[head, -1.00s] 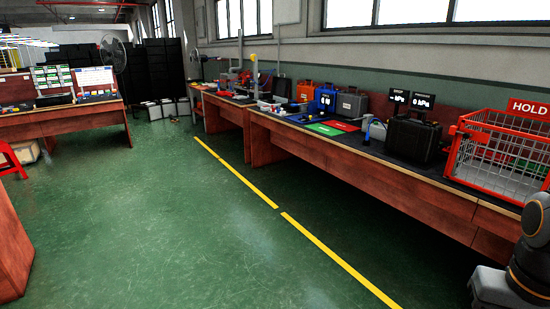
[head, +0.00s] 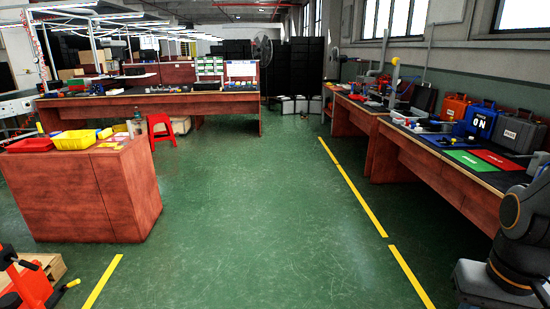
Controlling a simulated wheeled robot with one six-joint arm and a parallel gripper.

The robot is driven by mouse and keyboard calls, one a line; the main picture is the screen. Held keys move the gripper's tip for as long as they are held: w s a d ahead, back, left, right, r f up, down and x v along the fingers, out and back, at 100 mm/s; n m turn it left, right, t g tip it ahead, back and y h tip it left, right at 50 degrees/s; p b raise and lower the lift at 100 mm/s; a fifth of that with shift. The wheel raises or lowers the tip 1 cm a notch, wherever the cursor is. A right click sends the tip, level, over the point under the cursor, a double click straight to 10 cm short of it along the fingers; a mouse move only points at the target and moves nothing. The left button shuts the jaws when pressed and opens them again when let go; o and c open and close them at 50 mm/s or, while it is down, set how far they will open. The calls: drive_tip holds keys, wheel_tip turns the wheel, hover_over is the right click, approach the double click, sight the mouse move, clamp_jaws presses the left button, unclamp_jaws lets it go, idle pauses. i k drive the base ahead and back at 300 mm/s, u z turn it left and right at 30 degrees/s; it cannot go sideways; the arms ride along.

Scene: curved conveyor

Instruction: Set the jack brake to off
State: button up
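A red and black jack (head: 28,285) stands on the floor at the lower left, partly cut off by the picture's edge. A yellow-tipped lever or handle (head: 72,284) sticks out at its right side. I cannot tell from here which part is the brake or how it is set. Part of my arm shows at the lower right. My gripper is not in view.
A wooden pallet (head: 52,268) lies by the jack. A wooden cabinet (head: 125,195) with yellow bins stands behind it. A long bench (head: 440,160) runs along the right, and a red stool (head: 161,132) stands further back. The green floor (head: 245,230) between is clear.

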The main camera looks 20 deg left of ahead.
sight(24, 264)
drive_tip(key=u, duration=0.95)
drive_tip(key=i, duration=0.85)
drive_tip(key=u, duration=1.45)
drive_tip(key=i, duration=1.55)
drive_tip(key=u, duration=0.3)
